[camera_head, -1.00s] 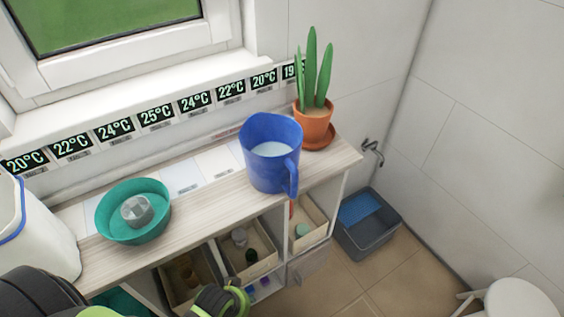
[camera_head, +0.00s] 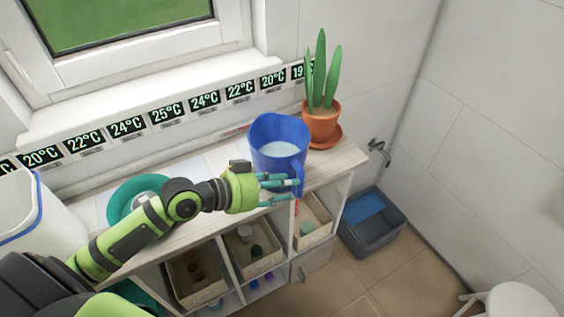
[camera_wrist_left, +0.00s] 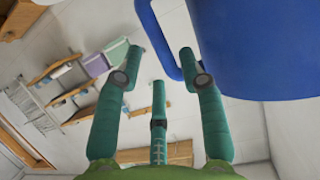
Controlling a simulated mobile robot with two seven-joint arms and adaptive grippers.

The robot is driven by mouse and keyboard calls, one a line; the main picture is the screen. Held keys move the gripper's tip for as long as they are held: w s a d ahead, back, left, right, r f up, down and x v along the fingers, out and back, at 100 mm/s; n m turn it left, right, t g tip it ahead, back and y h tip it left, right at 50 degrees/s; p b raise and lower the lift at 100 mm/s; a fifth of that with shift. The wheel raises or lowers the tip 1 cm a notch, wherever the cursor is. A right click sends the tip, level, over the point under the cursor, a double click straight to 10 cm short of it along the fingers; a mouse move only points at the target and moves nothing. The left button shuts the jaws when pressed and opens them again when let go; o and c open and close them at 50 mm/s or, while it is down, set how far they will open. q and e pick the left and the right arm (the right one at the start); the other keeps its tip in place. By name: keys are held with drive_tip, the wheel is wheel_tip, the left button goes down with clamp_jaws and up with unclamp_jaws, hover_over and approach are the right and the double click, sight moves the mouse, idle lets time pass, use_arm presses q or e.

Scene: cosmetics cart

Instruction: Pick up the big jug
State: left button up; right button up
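The big jug (camera_head: 270,165) is blue with pale liquid inside. It stands upright on the right part of the wooden shelf top, its handle (camera_head: 299,177) facing the front right. My left gripper (camera_head: 290,190) reaches in from the left, its fingers in front of the jug's lower side beside the handle. In the left wrist view the teal fingers (camera_wrist_left: 160,62) are spread open. The handle (camera_wrist_left: 163,42) shows by the right fingertip, with the jug's body (camera_wrist_left: 265,50) beyond it at the right. Whether any finger touches the jug is unclear. My right gripper is not in view.
A potted plant (camera_head: 320,122) stands close behind the jug on the right. A teal bowl (camera_head: 125,192) is partly hidden behind my left arm, and a white container (camera_head: 35,225) is at the left. Compartments with boxes lie below the top. A grey bin (camera_head: 371,235) stands on the floor.

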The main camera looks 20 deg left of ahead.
sight(301, 185)
use_arm(q)
drive_tip(key=p+x, duration=0.2)
drive_tip(key=x, duration=0.3)
drive_tip(key=shift+w+d+f, duration=0.1)
drive_tip(key=shift+d+f, duration=0.05)
drive_tip(key=shift+d, duration=0.05)
clamp_jaws()
drive_tip(key=shift+w+r, duration=0.15)
drive_tip(key=shift+r, duration=0.15)
drive_tip(key=shift+r, duration=0.1)
